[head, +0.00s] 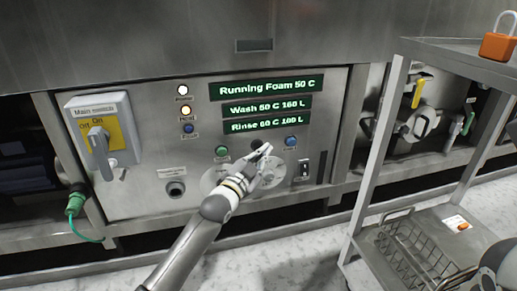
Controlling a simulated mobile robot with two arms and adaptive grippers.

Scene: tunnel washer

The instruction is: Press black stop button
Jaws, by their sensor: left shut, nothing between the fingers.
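The black stop button (256,143) shows as a small dark disc on the steel control panel, between a green button (221,151) and a blue button (291,141). My left gripper (264,151) is shut and empty. Its fingertips are just below and right of the black button in the picture and partly cover that area. I cannot tell whether they touch the button or the panel. My right gripper is not in view.
Green text displays (266,88) sit above the buttons. A main switch (98,137) is at the left. A steel cart (372,165) with a wire basket (415,250) and an orange padlock (499,40) stands at the right. The floor in front of the panel is clear.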

